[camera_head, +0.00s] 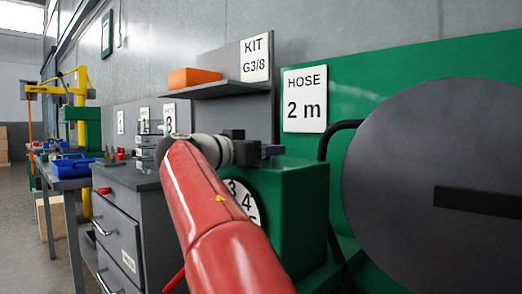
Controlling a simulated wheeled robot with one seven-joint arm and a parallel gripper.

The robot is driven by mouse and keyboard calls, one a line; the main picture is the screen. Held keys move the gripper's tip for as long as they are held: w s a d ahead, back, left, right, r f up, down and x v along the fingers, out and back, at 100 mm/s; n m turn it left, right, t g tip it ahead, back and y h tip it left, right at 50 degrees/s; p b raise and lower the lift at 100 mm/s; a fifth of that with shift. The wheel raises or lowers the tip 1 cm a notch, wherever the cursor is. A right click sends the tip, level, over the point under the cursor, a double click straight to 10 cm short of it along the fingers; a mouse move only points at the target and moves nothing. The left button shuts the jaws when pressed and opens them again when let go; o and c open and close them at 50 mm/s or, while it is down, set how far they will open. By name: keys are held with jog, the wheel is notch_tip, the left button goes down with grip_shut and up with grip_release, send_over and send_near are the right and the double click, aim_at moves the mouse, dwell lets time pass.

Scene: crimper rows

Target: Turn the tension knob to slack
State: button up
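No knob that I can identify as the tension knob shows. A green machine box (297,205) stands in the centre. Its front carries a white round dial (250,212) with numbers, including 3 and 4; my red arm covers much of the dial. My gripper (268,151) is at the end of the arm, by the upper left edge of the green box. It is dark and small, seen from the side and partly behind my wrist. I cannot tell whether its fingers are open or shut, or whether it touches anything.
A large dark disc (420,170) with a slot fills the right, before a green panel (480,60). A black curved tube (326,142) stands beside it. A shelf (225,89) holds an orange box (193,78). Grey drawers (118,225) stand left.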

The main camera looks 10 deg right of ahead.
jog(key=b+v, duration=0.1)
jog(key=v, duration=0.6)
jog(key=shift+s+a, duration=0.1)
jog(key=shift+a, duration=0.15)
